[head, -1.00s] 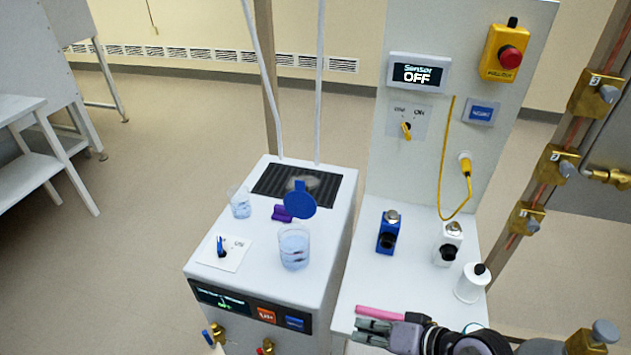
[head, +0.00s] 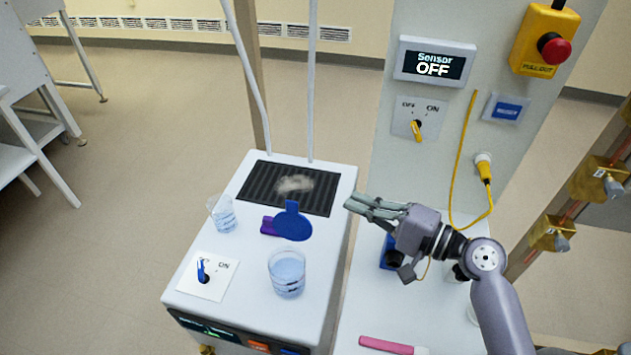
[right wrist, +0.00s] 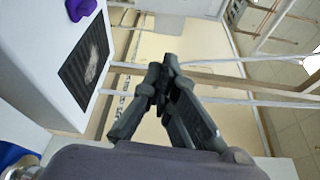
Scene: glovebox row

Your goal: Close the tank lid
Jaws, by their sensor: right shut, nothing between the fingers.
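A blue round lid (head: 291,228) with a small upright tab sits on top of the white tank unit (head: 335,245), beside a purple block (head: 267,225) at its left. I cannot tell how far the lid stands open. My right gripper (head: 352,203) is shut and empty, its fingers pointing left near the unit's right edge, apart from the lid. In the right wrist view its fingertips (right wrist: 163,85) meet over the floor, with the purple block (right wrist: 80,8) at the upper left. My left gripper is not in view.
Two glass beakers with liquid, one at the left (head: 222,213) and one in front (head: 287,272), stand near the lid. A black grille (head: 270,190) with a pale haze lies behind it. A blue bottle (head: 388,252) and a pink stick (head: 386,345) are on the right bench.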

